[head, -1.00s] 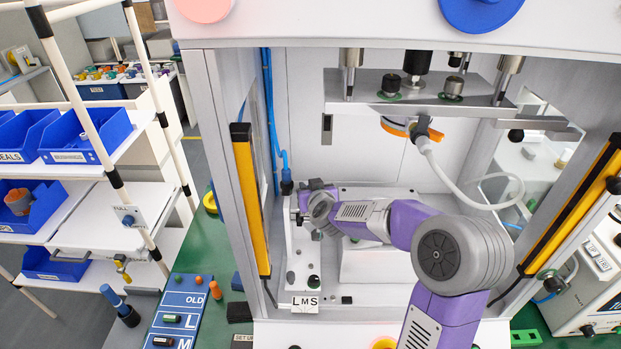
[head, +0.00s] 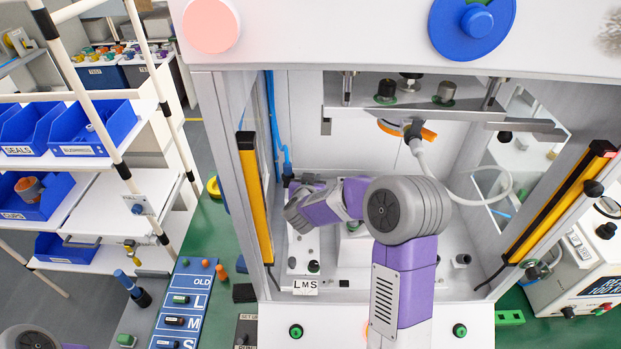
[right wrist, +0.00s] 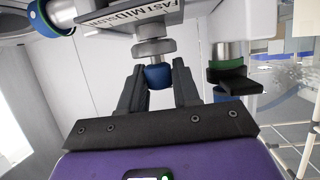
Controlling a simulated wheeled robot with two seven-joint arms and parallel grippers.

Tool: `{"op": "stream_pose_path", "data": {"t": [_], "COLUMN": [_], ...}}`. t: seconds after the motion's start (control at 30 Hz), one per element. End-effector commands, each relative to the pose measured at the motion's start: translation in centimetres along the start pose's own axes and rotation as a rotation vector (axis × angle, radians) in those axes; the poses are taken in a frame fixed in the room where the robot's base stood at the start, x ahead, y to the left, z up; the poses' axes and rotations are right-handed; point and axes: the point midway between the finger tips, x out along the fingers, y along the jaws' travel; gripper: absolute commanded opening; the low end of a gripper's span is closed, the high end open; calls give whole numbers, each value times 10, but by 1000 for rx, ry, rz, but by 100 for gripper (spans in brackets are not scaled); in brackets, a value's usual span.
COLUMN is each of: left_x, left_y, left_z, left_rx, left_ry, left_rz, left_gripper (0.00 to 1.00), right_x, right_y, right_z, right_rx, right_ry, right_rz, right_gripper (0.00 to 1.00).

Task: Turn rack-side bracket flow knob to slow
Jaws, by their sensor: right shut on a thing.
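My right gripper (right wrist: 159,90) is shut on this knob, with one dark finger on each side. In the head view my right arm reaches into the press to its back left corner, on the rack side. The arm hides the knob and fingertips there. I see no pointer that tells the knob's setting. My left gripper is out of view.
A yellow-black light curtain bar (head: 255,200) and the press's left post stand close beside my right arm. A metal fitting with a green ring and dark block (right wrist: 232,78) is right of the gripper. A white hose (head: 470,200) loops at the right. An L M S label (head: 305,286) is below.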

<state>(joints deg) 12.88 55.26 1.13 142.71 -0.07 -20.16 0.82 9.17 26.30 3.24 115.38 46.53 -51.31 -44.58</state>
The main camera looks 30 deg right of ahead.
Motion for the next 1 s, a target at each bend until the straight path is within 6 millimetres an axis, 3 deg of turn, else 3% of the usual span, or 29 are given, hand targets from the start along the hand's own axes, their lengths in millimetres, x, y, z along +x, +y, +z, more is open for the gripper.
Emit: {"op": "stream_pose_path", "data": {"t": [0.3, 0.33, 0.43, 0.77, 1.0], "left_x": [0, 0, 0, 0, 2], "left_y": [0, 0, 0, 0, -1], "left_z": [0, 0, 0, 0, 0], "left_rx": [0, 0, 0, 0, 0], "left_ry": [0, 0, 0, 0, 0], "left_rz": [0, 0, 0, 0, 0], "left_gripper": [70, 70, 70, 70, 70], "right_x": [0, 0, 0, -3, -38], "right_y": [0, 0, 0, 0, -1], "right_z": [0, 0, 0, 0, -1], "right_rx": [1, 1, 1, 0, 1], "right_ry": [0, 0, 0, 1, 1], "right_rz": [1, 1, 1, -1, -3], "right_gripper": [1, 36, 51, 52, 52]}}
